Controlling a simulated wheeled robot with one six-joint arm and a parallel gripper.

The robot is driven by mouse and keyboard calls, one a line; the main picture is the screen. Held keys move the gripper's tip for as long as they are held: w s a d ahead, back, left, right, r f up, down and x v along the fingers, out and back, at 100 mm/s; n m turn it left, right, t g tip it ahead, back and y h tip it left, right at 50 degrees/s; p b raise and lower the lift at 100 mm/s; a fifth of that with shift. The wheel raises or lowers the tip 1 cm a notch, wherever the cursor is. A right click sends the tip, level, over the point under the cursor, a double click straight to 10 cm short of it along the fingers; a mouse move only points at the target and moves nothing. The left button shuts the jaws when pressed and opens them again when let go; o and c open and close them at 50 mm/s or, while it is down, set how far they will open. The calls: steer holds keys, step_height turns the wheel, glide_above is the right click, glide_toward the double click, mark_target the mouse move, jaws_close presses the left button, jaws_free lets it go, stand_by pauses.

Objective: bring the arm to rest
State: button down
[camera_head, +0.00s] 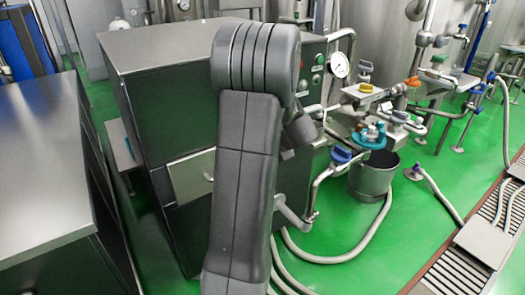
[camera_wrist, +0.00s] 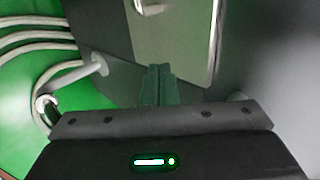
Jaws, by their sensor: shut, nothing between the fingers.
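My gripper shows in the wrist view (camera_wrist: 157,85) at the bottom middle, with its two dark fingers together and nothing between them. In the head view my grey arm stands upright across the middle, in front of a dark steel cabinet (camera_head: 150,100). My gripper is hidden behind the arm in the head view.
A steel bench (camera_head: 45,160) stands at the left. At the right are a pressure gauge (camera_head: 339,65), valves and pipes, and a steel bucket (camera_head: 373,175). Hoses (camera_head: 345,257) lie on the green floor. A drain grate (camera_head: 450,272) runs along the lower right.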

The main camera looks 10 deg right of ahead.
steer(key=v, duration=0.5)
steer(key=shift+s+d+r+p, duration=0.1)
steer(key=shift+s+r+p, duration=0.05)
steer(key=shift+s+p, duration=0.15)
